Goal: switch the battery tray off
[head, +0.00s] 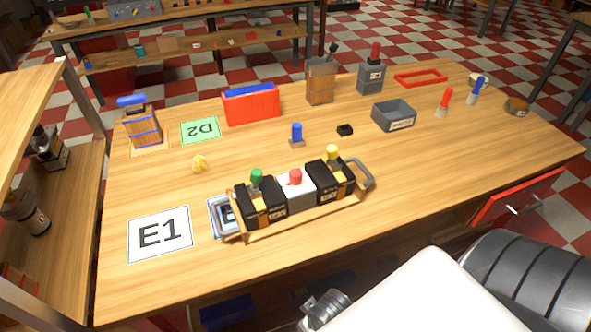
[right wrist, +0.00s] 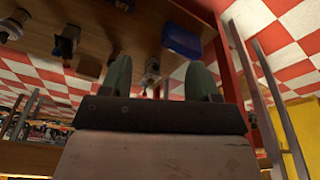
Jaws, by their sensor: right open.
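The battery tray (head: 312,218) is a wooden carrier near the front of the table in the head view, with grey handles at both ends. It holds black battery blocks (head: 253,207) and a white block (head: 298,193). Green (head: 257,176), red (head: 295,176) and yellow (head: 332,152) caps stand on top. A blue-and-white panel (head: 224,214) shows at its left end, partly behind the handle; I cannot make out a switch state. My right gripper (right wrist: 160,80) shows in the right wrist view, with two green fingertips apart and nothing between them. The tray is not recognisable there. My left gripper is not in view.
An E1 card (head: 160,233) lies left of the tray. A yellow piece (head: 199,163), a blue-topped piece (head: 297,134) and a grey bin (head: 394,116) lie behind it. A red drawer (head: 519,195) stands out at the right. The front right tabletop is clear.

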